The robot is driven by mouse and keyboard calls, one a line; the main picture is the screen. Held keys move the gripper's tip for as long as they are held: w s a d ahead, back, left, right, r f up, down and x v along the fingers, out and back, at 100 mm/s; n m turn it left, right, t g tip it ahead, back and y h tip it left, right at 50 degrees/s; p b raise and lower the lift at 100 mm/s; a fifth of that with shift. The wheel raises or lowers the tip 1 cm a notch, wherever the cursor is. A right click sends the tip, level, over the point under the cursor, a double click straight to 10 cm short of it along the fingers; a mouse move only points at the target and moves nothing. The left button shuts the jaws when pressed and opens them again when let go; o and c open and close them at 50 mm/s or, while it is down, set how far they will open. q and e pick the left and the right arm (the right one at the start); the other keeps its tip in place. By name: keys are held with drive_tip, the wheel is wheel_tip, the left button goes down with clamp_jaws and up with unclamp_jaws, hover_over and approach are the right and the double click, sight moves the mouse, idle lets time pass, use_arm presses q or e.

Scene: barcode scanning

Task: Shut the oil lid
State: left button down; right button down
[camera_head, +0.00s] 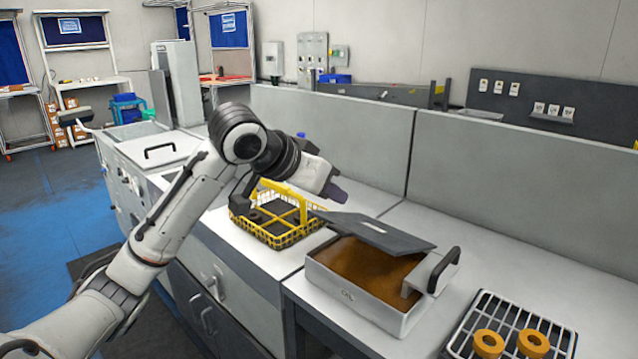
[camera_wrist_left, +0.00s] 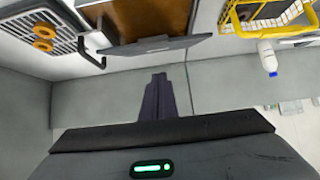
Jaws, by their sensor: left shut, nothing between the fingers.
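The oil box (camera_head: 352,300) is a light grey box with brown oil (camera_head: 362,270) inside, standing on the counter right of centre in the head view. Its dark grey lid (camera_head: 376,231) stands open, tilted up along the back side. In the left wrist view the lid (camera_wrist_left: 150,46) shows nearly edge-on beside the brown oil (camera_wrist_left: 150,18). My left gripper (camera_head: 333,192) is shut and empty, above the counter behind and left of the lid, apart from it. Its dark fingers (camera_wrist_left: 158,98) show closed together in the wrist view. My right gripper is not in view.
A yellow wire basket (camera_head: 283,240) stands left of the oil box. A rack with orange rings (camera_head: 488,343) is at the front right. A white bottle (camera_wrist_left: 267,58) stands near the basket. A grey partition (camera_head: 520,195) runs behind the counter.

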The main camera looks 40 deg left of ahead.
sight(335, 228)
use_arm(q)
drive_tip(key=shift+x, duration=1.15)
drive_tip(key=shift+s+f, duration=0.25)
drive_tip(key=shift+f, duration=0.3)
drive_tip(key=shift+s+f, duration=0.3)
drive_tip(key=shift+f, duration=0.3)
drive_tip(key=shift+s+f, duration=0.4)
drive_tip(key=shift+f, duration=0.25)
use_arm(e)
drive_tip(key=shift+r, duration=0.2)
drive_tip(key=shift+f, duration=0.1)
